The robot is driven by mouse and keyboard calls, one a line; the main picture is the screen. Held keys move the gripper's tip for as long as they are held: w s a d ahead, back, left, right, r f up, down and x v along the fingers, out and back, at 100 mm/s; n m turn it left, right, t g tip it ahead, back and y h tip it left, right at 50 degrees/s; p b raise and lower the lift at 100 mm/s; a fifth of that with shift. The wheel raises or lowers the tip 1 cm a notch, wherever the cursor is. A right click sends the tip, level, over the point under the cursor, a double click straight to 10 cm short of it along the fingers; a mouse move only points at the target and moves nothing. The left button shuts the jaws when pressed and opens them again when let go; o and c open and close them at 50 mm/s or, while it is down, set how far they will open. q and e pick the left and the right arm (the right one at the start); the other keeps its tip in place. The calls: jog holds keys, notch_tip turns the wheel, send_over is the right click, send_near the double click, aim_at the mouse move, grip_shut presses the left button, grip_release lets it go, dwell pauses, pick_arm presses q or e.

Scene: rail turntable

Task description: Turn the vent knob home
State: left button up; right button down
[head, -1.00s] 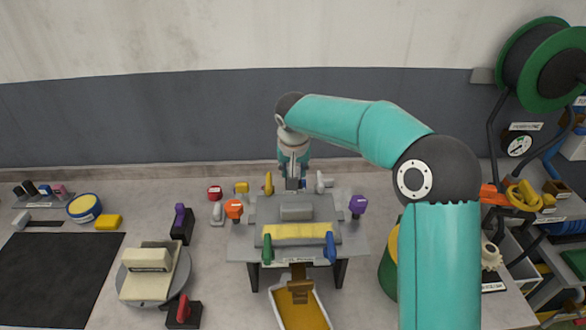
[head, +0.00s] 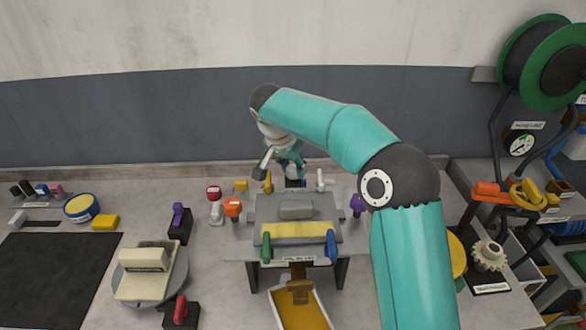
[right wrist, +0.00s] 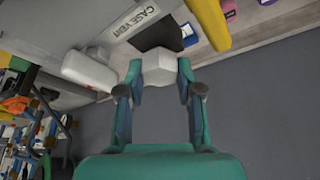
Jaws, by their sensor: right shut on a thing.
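The vent knob (right wrist: 160,68) is a pale grey, block-shaped grip on a dark base, beside a "CASE VENT" label (right wrist: 136,20) in the right wrist view. My right gripper (right wrist: 158,80) is shut on it, one finger on each side. In the head view my right gripper (head: 293,172) is at the back edge of the grey press-like fixture (head: 262,212), with its wrist tilted. There the knob is largely hidden by the gripper. My left gripper is not in view.
A white lever (head: 320,180) and a yellow lever (head: 268,181) stand close on either side of my right gripper. An orange knob (head: 232,208) and a purple knob (head: 356,203) flank the fixture. A turntable (head: 174,280) is at left. The wall is close behind.

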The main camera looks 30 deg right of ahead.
jog(key=m+g+p, duration=0.1)
jog(key=m, duration=0.1)
jog(key=m+g, duration=0.1)
jog(key=m, duration=0.2)
jog(key=shift+w+r+m+p, duration=0.1)
jog(key=shift+w+m+p, duration=0.1)
jog(key=shift+m+p, duration=0.15)
jog(key=m+g, duration=0.1)
jog(key=m, duration=0.1)
jog(key=shift+m, duration=0.35)
jog(key=shift+w+m+g, duration=0.1)
jog(key=shift+m+g, duration=0.3)
jog(key=shift+m, duration=0.9)
jog(key=c, duration=0.8)
grip_release()
jog(key=shift+o, duration=0.2)
